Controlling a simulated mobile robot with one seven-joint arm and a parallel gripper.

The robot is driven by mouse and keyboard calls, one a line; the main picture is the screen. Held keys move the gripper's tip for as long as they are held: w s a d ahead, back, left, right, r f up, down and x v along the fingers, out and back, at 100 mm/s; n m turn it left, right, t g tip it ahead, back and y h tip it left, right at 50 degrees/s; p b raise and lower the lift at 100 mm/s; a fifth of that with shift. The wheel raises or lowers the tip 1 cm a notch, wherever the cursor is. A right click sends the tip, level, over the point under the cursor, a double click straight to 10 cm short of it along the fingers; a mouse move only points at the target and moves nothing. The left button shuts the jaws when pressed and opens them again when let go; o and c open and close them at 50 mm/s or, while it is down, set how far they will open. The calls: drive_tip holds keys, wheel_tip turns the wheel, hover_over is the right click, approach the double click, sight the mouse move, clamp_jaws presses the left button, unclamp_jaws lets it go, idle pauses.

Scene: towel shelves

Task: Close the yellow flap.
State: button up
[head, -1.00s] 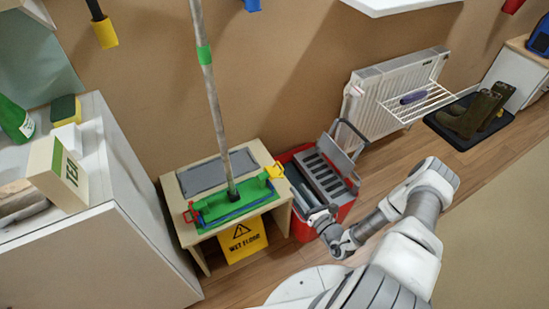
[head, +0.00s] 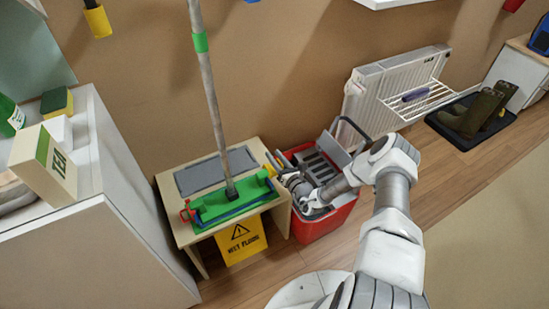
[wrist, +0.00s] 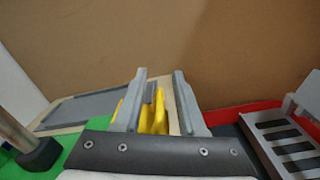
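The green mop holder (head: 235,200) lies on the small wooden table, with the mop pole (head: 212,100) rising from it. The yellow flap (head: 269,168) is at its right end, partly hidden by my gripper (head: 278,164) in the head view. In the wrist view the yellow flap (wrist: 154,120) shows between and behind the two grey fingers of my gripper (wrist: 160,76). The fingers stand apart. I cannot tell whether they touch the flap. A red flap (head: 186,212) is at the holder's left end.
The red bucket (head: 318,229) with a grey wringer stands right of the table (head: 170,213), under my arm. A yellow wet-floor sign (head: 242,240) hangs at the table's front. A white cabinet (head: 90,250) stands left.

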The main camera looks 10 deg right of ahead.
drive_tip(key=shift+w+a, duration=0.15)
drive_tip(key=shift+w, duration=0.25)
clamp_jaws()
